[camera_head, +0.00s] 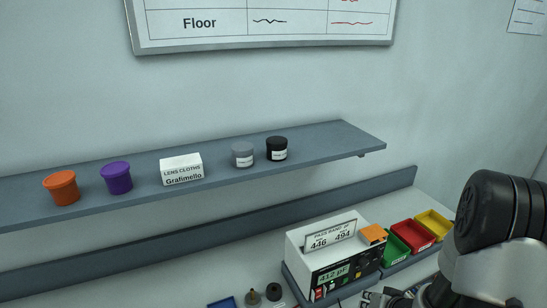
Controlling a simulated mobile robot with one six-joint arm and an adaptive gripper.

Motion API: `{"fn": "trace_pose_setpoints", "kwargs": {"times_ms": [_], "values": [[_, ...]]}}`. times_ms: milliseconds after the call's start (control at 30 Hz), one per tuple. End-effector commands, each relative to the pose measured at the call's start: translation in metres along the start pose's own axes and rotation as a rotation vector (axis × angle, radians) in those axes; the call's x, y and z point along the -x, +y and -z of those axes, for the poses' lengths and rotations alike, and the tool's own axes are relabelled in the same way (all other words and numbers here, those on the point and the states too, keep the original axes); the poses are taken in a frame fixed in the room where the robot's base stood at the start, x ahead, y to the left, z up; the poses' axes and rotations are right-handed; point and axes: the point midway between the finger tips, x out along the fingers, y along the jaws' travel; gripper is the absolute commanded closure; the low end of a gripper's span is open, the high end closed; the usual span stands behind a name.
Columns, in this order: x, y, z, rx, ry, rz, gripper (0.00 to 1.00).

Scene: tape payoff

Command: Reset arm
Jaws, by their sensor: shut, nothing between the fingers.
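My arm comes in at the right edge, with a black joint and a pale grey link. My gripper (388,298) shows only in part at the bottom edge, just in front of the white meter (302,256). It is shut and nothing shows between its fingers. The meter has a lit display reading 412 pF and a sign on top reading 446 and 494. Part of the gripper is cut off by the frame.
A wall shelf (330,147) holds an orange tub, a purple tub, a lens cloths box, a grey jar and a black jar. Green, red (413,234) and yellow bins stand right of the meter, close to my arm. An orange block (373,234) lies beside the sign.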

Motion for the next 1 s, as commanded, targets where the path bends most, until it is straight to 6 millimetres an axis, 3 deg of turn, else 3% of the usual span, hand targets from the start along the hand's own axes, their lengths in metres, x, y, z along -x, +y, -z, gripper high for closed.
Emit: {"fn": "trace_pose_setpoints", "kwargs": {"times_ms": [100, 200, 333, 433, 567, 800, 1000], "values": [[0.029, -0.010, 0.031, 0.098, 0.009, -0.107, 1.00], [0.060, -0.020, 0.046, 0.157, 0.000, -0.195, 1.00], [0.104, -0.039, 0.054, 0.210, -0.019, -0.279, 1.00], [0.140, -0.056, 0.050, 0.234, -0.042, -0.320, 1.00], [0.186, -0.080, 0.030, 0.258, -0.083, -0.337, 1.00], [0.259, -0.125, -0.038, 0.304, -0.187, -0.267, 1.00], [0.294, -0.147, -0.088, 0.348, -0.263, -0.180, 1.00]]}}
